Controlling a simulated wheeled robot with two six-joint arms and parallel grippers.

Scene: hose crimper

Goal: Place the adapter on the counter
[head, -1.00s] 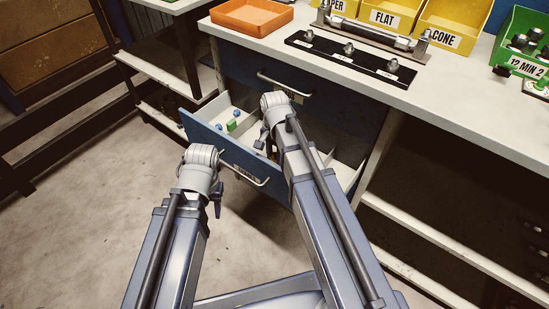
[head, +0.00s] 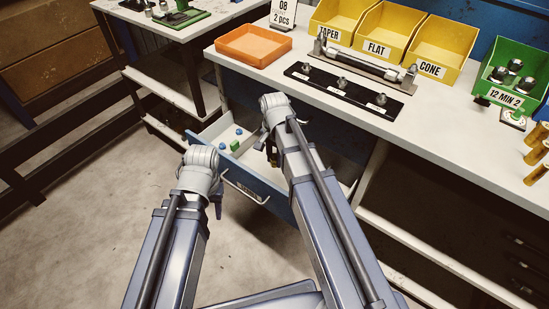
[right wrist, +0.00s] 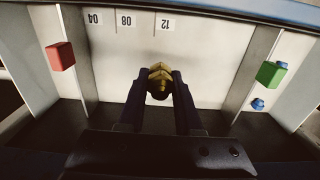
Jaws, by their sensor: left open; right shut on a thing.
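The brass-coloured adapter (right wrist: 160,76) shows in the right wrist view, between the fingertips of my right gripper (right wrist: 160,84). The gripper is shut on it, with the open drawer's pale floor behind it. The counter (head: 430,128) is above and to the right of the drawer. My left gripper (head: 217,206) is open and empty, in front of the drawer front.
The drawer holds a red block (right wrist: 61,56), a green block (right wrist: 270,73) and small blue pieces (right wrist: 257,104), between dividers. On the counter are an orange tray (head: 254,57), a black strip with fittings (head: 325,95), yellow bins (head: 388,48) and a green bin (head: 500,92). The counter's front strip is bare.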

